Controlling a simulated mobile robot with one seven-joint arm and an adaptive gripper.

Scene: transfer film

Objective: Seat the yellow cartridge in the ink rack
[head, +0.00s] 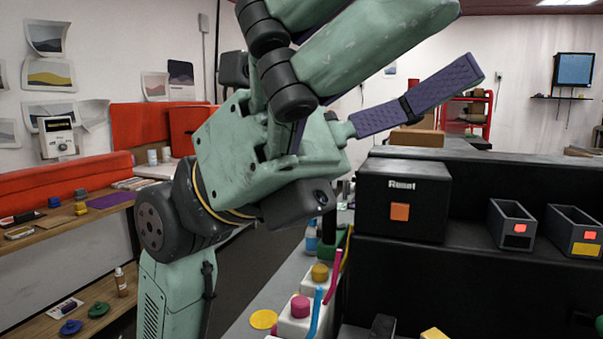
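A small yellow block (435,334), possibly the yellow cartridge, shows only its top at the bottom edge of the head view. I cannot tell what it rests in. I cannot make out the ink rack for certain. My gripper (415,101) is high in the middle, well above the bench. One long purple finger points right and slightly up, with a dark band across it. The other finger is mostly hidden behind my green arm links, so its opening is unclear. Nothing held is visible.
A black box marked "Reset" (402,198) stands on a dark ledge, with two small grey bins (512,225) (574,230) to its right. White blocks with pink (300,306) and yellow (320,272) caps and coloured tubes stand at the bench's left. Shelves stand far left.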

